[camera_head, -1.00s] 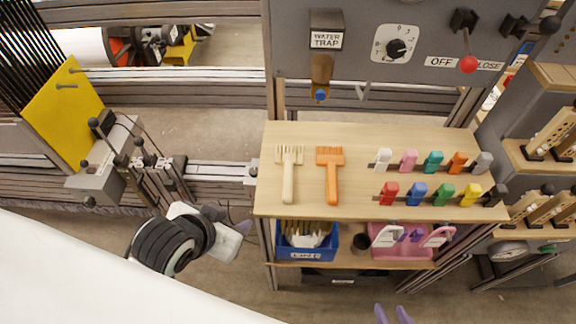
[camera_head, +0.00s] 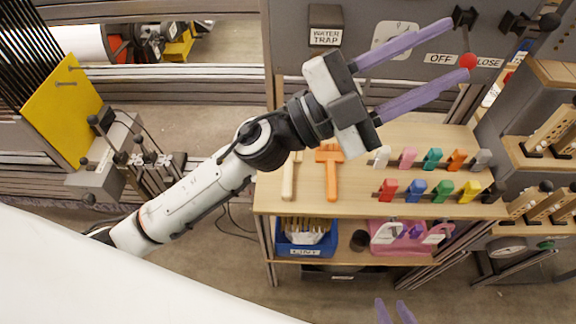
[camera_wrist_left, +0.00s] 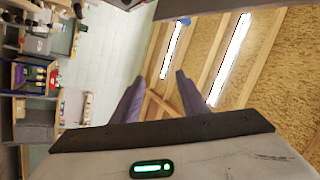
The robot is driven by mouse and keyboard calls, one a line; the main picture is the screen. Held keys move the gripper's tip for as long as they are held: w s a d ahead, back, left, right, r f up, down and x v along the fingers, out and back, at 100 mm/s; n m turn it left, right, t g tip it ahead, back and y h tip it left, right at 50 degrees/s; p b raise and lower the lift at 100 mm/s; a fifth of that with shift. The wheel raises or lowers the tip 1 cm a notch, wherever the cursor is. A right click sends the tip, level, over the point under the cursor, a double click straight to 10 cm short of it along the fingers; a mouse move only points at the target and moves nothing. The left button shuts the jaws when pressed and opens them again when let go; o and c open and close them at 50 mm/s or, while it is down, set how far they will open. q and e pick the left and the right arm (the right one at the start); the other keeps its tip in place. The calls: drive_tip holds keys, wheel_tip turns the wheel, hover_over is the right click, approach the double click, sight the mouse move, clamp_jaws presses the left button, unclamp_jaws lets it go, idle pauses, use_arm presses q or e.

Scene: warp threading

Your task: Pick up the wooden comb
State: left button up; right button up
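The pale wooden comb (camera_head: 288,182) lies on the wooden shelf top (camera_head: 275,205), its handle toward the front. My left arm hides its toothed end in the head view. My left gripper (camera_head: 459,48) is open and empty, raised above the shelf and well to the right of the comb, its purple fingers pointing right. Those fingers also show apart in the left wrist view (camera_wrist_left: 160,76), with no comb visible there. My right gripper (camera_head: 392,303) shows only its purple fingertips at the bottom edge; they are apart with nothing between them.
An orange comb (camera_head: 332,182) lies right of the wooden one. Coloured clips (camera_head: 416,191) stand in two rows on the shelf's right part. A blue bin (camera_head: 305,240) and a pink holder (camera_head: 400,240) sit below. A grey panel (camera_head: 375,75) with a red-knobbed lever (camera_head: 468,61) rises behind.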

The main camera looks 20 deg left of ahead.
use_arm(q)
drive_tip(key=s+d+f+m+g, duration=0.3)
drive_tip(key=s+d+m+g, duration=0.15)
drive_tip(key=m+g, duration=0.3)
drive_tip(key=m+g+y, duration=0.2)
drive_tip(key=g+y, duration=0.2)
drive_tip(key=y, duration=1.6)
hover_over(288, 167)
wheel_tip(288, 167, down, 24)
drive_tip(key=shift+s+a+f, duration=0.1)
drive_tip(key=shift+f, duration=0.1)
drive_tip(key=shift+f+p, duration=0.65)
drive_tip(key=shift+f, duration=2.25)
clamp_jaws()
